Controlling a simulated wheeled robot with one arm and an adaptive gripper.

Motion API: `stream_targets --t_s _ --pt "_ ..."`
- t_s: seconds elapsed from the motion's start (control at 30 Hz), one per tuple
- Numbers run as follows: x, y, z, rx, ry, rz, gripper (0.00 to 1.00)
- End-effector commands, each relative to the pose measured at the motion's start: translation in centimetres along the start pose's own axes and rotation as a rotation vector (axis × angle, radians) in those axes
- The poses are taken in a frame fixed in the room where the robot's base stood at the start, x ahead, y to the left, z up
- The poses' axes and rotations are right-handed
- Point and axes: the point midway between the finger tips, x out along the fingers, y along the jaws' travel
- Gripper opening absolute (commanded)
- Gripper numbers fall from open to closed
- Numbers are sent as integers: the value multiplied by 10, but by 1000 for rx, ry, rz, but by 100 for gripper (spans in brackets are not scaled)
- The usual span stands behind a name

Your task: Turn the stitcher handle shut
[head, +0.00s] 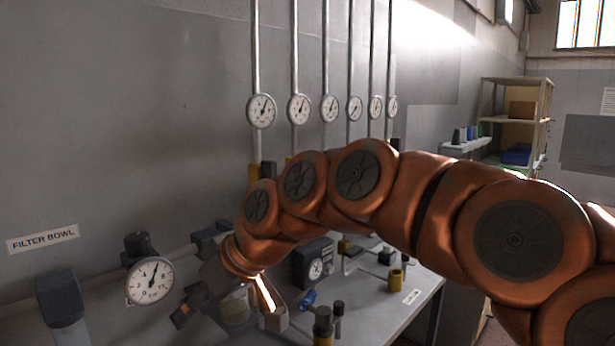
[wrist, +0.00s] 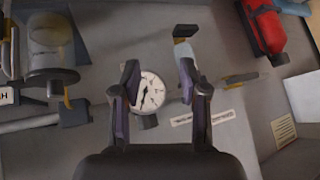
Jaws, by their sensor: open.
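My gripper (wrist: 159,82) is open in the wrist view, with a dark finger on each side and nothing held. A round gauge (wrist: 150,92) shows between the fingers, nearer the left one. A pale lever with a dark end (wrist: 184,45) stands just beyond the right fingertip; I cannot tell if it touches. I cannot tell for certain which part is the stitcher handle. In the head view my gripper (head: 188,308) is low at left, partly hidden by my arm. A blue handle (head: 308,298) shows to its right.
A white gauge (head: 150,281) hangs on the wall pipe beside a FILTER BOWL sign (head: 43,239). A clear bowl (wrist: 50,42) and a red cylinder (wrist: 266,25) flank the wrist view. A shelf rack (head: 515,115) stands far right. My arm hides much of the bench (head: 425,290).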

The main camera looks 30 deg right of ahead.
Motion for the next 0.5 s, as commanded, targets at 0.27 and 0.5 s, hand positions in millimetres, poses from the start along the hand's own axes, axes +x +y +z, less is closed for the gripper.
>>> stream_targets --t_s 0.27,0.5 --pt "-69 101 -102 -94 439 27 44" --pt "-144 229 -121 -91 736 183 44"
